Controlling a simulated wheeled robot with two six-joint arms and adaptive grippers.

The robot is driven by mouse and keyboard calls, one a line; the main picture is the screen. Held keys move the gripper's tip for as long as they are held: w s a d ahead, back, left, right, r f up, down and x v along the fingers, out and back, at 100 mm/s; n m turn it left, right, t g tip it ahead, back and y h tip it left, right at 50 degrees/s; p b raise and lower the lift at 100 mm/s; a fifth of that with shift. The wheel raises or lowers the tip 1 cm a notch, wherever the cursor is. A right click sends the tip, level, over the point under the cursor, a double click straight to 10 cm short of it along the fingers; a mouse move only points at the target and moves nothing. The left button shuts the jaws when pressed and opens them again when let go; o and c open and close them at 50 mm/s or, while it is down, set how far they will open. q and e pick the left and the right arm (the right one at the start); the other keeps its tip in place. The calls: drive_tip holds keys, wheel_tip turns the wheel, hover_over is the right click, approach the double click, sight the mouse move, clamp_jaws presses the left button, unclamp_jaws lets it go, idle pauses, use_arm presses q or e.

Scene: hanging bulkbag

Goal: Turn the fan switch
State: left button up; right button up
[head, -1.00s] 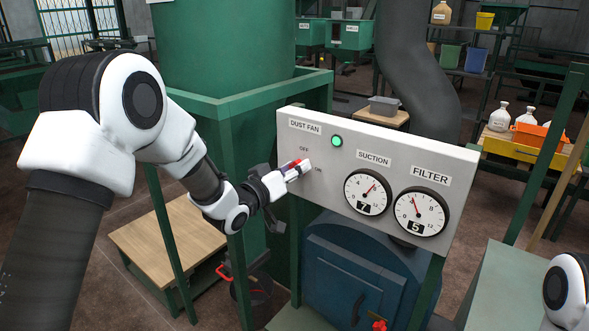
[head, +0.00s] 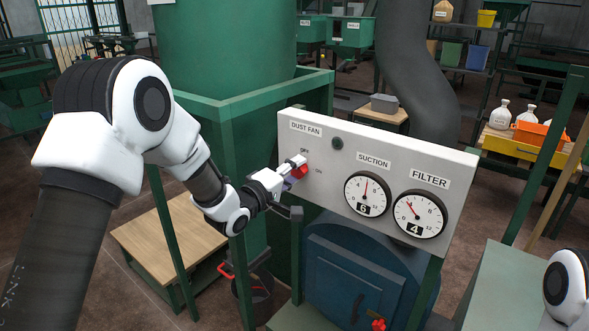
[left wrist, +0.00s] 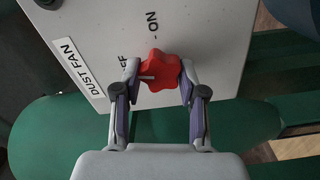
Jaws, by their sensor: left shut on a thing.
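The red star-shaped fan switch knob (left wrist: 163,70) sits on the grey panel (head: 455,160) under the DUST FAN label (head: 306,129). It also shows in the head view (head: 301,172), partly covered by my fingers. My left gripper (head: 294,172) is shut on the knob, one finger on each side in the left wrist view (left wrist: 160,80). The pale pointer on the knob (left wrist: 146,77) points towards the OFF mark, which a finger partly hides. The ON mark (left wrist: 152,24) is clear. The fan lamp (head: 337,143) is dark. My right gripper is out of view.
The suction gauge (head: 367,193) reads 6 and the filter gauge (head: 419,213) reads 4. Green frame posts and a large green vessel (head: 225,45) stand close behind my left arm. A blue round door (head: 355,270) is below the panel.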

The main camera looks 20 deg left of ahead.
use_arm(q)
drive_tip(key=shift+n, duration=1.2)
drive_tip(key=shift+f, duration=0.1)
drive_tip(key=o, duration=1.1)
drive_tip(key=shift+o, duration=0.2)
drive_tip(key=shift+a, duration=0.1)
drive_tip(key=v, duration=1.2)
